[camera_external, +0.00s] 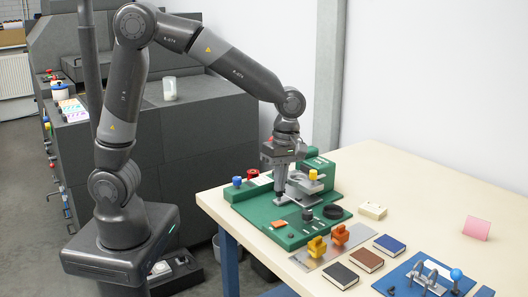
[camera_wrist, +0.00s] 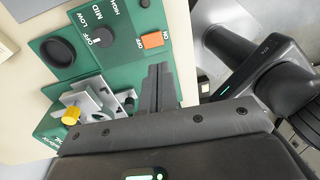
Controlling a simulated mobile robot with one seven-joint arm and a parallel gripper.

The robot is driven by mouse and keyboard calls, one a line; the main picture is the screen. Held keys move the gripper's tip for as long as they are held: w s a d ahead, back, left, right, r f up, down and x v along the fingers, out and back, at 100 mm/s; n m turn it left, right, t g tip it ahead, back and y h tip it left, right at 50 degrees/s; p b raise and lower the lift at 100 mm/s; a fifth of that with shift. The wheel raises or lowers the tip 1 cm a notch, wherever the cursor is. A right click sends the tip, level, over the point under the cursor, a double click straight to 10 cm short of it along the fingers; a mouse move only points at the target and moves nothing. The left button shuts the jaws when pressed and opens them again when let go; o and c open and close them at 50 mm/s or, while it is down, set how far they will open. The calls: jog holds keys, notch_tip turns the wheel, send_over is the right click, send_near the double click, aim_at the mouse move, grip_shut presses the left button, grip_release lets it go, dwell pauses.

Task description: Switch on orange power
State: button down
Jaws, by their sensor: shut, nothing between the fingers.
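The orange power switch (camera_wrist: 153,40) is a small rocker on the green machine base (camera_wrist: 120,15), between ON and OFF labels. Which side is pressed I cannot tell. In the external view the orange switch (camera_external: 279,224) lies near the base's front edge. My gripper (camera_wrist: 160,68) is shut and empty, its fingertips pointing toward the switch but apart from it in the picture. In the external view my gripper (camera_external: 279,192) is over the left part of the green base (camera_external: 256,214), behind the switch.
A black dial (camera_wrist: 100,38) marked OFF, LOW, MID, HIGH and a round black cup (camera_wrist: 58,51) are beside the switch. A metal fixture with a yellow knob (camera_wrist: 71,116) stands close to my fingers. Orange and yellow blocks (camera_external: 317,246) and several books (camera_external: 341,275) lie in front.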

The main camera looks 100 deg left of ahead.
aim_at(275, 224)
jog(key=f, duration=0.6)
jog(key=s+f, duration=0.1)
jog(key=f, duration=0.2)
jog(key=shift+d+f, duration=0.4)
jog(key=shift+d+f, duration=0.1)
jog(key=shift+f, duration=0.1)
jog(key=shift+w+a+r, duration=0.25)
jog(key=shift+w+a, duration=0.35)
